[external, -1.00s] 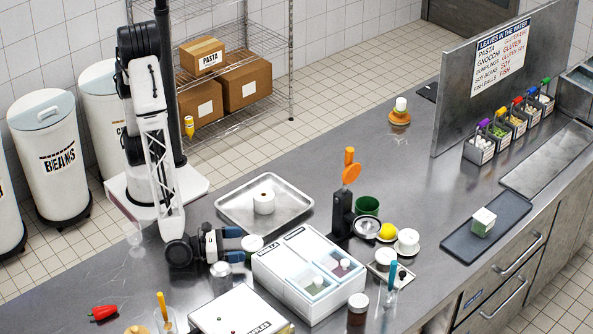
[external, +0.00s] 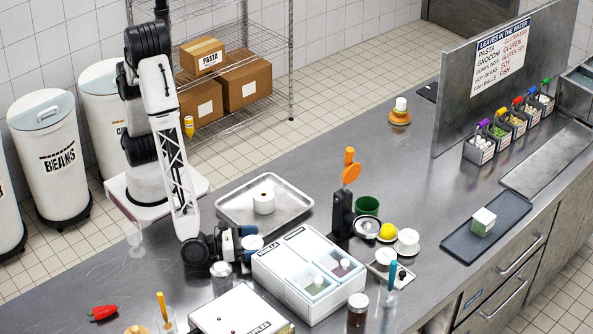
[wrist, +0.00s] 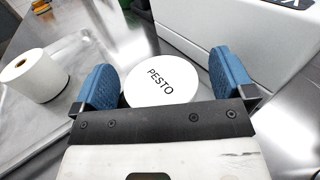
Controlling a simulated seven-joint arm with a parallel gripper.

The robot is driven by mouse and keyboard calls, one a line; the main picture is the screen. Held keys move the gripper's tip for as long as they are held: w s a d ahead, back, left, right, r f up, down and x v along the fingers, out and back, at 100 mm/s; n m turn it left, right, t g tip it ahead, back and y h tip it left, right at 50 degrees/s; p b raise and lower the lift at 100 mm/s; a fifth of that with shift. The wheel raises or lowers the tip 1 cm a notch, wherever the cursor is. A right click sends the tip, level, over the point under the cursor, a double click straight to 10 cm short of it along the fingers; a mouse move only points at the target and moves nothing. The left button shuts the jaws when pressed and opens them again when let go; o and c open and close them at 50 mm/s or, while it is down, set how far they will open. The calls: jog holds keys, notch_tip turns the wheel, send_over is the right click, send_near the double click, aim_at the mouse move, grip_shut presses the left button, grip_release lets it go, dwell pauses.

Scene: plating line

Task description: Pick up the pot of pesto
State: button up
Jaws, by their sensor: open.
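The pot of pesto shows its round white lid, marked PESTO, in the wrist view (wrist: 162,82). In the external view its pale lid (external: 253,243) is partly hidden beside my gripper. My gripper (wrist: 163,85) is open, with one blue finger on each side of the lid. A small gap shows between the lid and the right finger; the left finger is very close to the lid, and I cannot tell whether they touch. In the external view my gripper (external: 245,240) is low over the counter. The sides of the pot are hidden.
A white container box (external: 290,285) stands just right of the pot. A metal tray (external: 225,215) with a white roll (external: 264,202) lies behind it. A metal canister (external: 222,272) stands near my wrist at the front. The counter beyond the tray is clear.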

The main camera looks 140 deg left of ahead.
aim_at(253, 242)
dwell(0.5)
jog(key=c, duration=1)
jog(key=shift+r, duration=0.1)
jog(key=shift+c, duration=0.2)
jog(key=shift+r, duration=1.65)
jog(key=s, duration=0.5)
jog(key=s+r, duration=0.1)
jog(key=s, duration=1)
jog(key=shift+a+r, duration=0.25)
jog(key=shift+a, duration=0.1)
